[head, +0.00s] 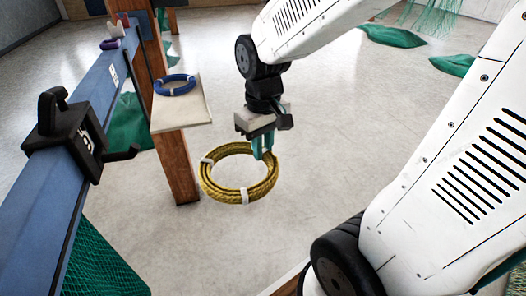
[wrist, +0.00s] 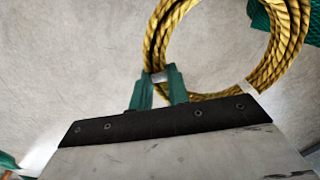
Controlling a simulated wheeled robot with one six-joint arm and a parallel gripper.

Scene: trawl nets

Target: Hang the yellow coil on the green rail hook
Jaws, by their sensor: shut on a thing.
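The yellow coil (head: 213,185) is a rope ring with white ties. My gripper (head: 263,155) is shut on its far right side and holds it in the air, tilted, right of the wooden post. The wrist view shows the yellow coil (wrist: 160,32) pinched between the green fingertips (wrist: 159,76), close to a white tie. A black hook bracket (head: 65,128) sits on a blue rail (head: 40,196) at the left, its arm pointing right, with nothing hanging on it. The coil is apart from this hook. I see no green rail.
A wooden post (head: 180,168) carries a small shelf (head: 190,112) with a blue coil (head: 176,78) on it, between rail and coil. Green netting (head: 95,262) hangs below the rail. Green net heaps (head: 392,36) lie at the back right. The middle floor is clear.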

